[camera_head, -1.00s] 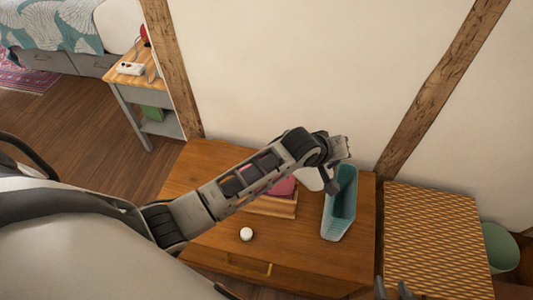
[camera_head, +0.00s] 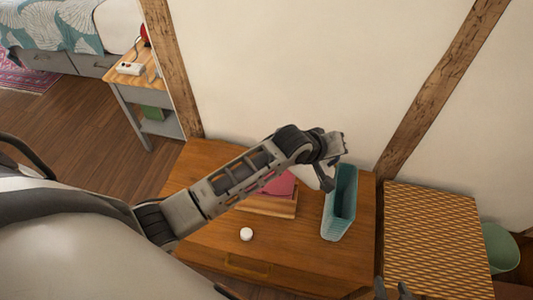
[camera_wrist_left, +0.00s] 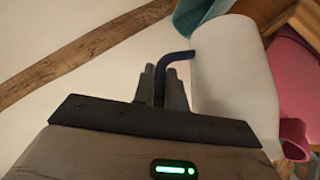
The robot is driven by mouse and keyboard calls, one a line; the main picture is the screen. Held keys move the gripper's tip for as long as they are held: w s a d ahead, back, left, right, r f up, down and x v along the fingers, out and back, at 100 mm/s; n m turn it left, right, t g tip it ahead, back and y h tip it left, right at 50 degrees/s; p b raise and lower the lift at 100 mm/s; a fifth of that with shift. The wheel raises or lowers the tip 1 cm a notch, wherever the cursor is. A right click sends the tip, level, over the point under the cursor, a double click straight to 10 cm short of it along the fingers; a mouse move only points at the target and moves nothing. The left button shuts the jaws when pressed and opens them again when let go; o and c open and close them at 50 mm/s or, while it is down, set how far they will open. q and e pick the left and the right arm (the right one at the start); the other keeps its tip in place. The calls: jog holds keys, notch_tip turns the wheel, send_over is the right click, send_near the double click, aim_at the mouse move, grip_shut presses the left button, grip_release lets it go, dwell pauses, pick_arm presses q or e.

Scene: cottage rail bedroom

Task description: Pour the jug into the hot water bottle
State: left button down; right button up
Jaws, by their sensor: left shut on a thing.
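The white jug (camera_wrist_left: 235,85) with a dark blue handle (camera_wrist_left: 178,56) shows in the left wrist view. My left gripper (camera_wrist_left: 162,85) is shut on that handle. In the head view my left gripper (camera_head: 335,150) is above the table, and my arm hides most of the jug. The pink hot water bottle (camera_head: 280,184) is on a wooden stand (camera_head: 268,207), partly behind my arm. It also shows in the left wrist view (camera_wrist_left: 292,72), to the right of the jug. My right gripper (camera_head: 393,291) is at the bottom edge, its fingers apart and empty.
A teal basket (camera_head: 340,203) stands on the wooden table (camera_head: 205,165), right of the stand. A small round white object (camera_head: 246,234) lies at the front. A woven-topped piece (camera_head: 435,240) and a green bin (camera_head: 500,248) are to the right. The wall is close behind.

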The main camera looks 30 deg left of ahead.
pick_arm(q)
jog(key=shift+s+a+r+n+t+h, duration=0.15)
jog(key=shift+a+r+t+h, duration=0.2)
jog(key=shift+r, duration=0.4)
jog(key=shift+w+a+r+n+t+h, duration=0.15)
jog(key=shift+r+h, duration=0.3)
jog(key=shift+r, duration=0.25)
dwell(1.1)
jog(key=shift+s+a+r+n+t+h, duration=0.2)
jog(key=shift+a+r+h, duration=0.2)
jog(key=shift+r, duration=0.2)
jog(key=shift+s+a+r+n+t+h, duration=0.2)
jog(key=shift+a+r+h, duration=0.2)
jog(key=shift+r, duration=0.15)
dwell(2.4)
jog(key=shift+s+a+r+n+h+b, duration=0.1)
jog(key=shift+a+r+n+h+b, duration=0.3)
jog(key=shift+b, duration=1)
dwell(0.6)
